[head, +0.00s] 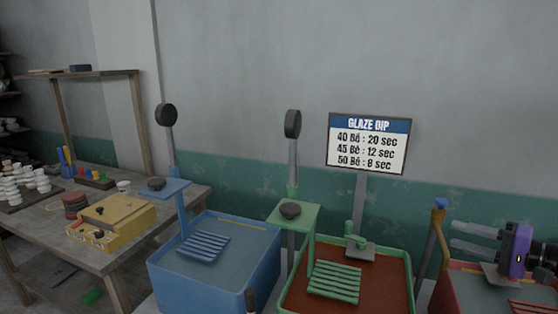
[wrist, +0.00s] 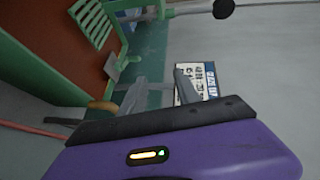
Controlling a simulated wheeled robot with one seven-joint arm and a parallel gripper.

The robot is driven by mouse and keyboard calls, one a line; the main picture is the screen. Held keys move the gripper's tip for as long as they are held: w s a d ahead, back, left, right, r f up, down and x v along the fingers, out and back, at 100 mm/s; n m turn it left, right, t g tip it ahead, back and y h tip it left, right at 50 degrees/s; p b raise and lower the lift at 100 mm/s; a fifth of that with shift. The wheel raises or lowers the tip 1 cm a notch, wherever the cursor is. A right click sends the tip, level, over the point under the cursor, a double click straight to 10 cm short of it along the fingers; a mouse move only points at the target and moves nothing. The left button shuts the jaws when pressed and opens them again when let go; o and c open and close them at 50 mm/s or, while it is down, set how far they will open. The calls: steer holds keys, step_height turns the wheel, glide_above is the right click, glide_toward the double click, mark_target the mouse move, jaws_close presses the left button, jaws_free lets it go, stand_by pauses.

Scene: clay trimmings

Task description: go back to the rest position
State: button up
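My gripper (head: 456,236) is at the right of the head view, with its purple body near the right edge and its two grey fingers pointing left. It is above the red tank (head: 448,288) at the lower right. The fingers are apart with nothing visible between them. In the wrist view the gripper (wrist: 160,77) also shows both fingers spread, with floor or wall and the glaze dip sign (wrist: 209,80) beyond them.
A green tank (head: 408,270) with a slatted rack stands left of my gripper, and a blue tank (head: 165,282) stands further left. The sign (head: 368,143) rises behind the green tank. A wooden table (head: 105,255) holds a yellow box (head: 112,215) and several cups.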

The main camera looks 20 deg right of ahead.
steer(key=d+f+m+h, duration=0.3)
steer(key=d+f+h, duration=0.1)
steer(key=d+h, duration=0.45)
steer(key=s+a+f+n+h+b, duration=0.25)
steer(key=s+a+f+h, duration=0.45)
steer(key=f, duration=0.4)
steer(key=s+a+f+n+y+b, duration=0.2)
steer(key=s+a+n+y, duration=0.1)
steer(key=s+a, duration=0.7)
steer(key=s+a+f+n+y+b, duration=0.2)
steer(key=s+a+n, duration=0.3)
steer(key=s+a, duration=0.6)
steer(key=s+a+f+n+y+b, duration=0.3)
steer(key=s+a, duration=0.7)
steer(key=a, duration=0.8)
steer(key=shift+s+f+n+y, duration=0.25)
steer(key=shift+f+n+y, duration=0.15)
steer(key=shift+n, duration=0.15)
steer(key=shift+a, duration=0.1)
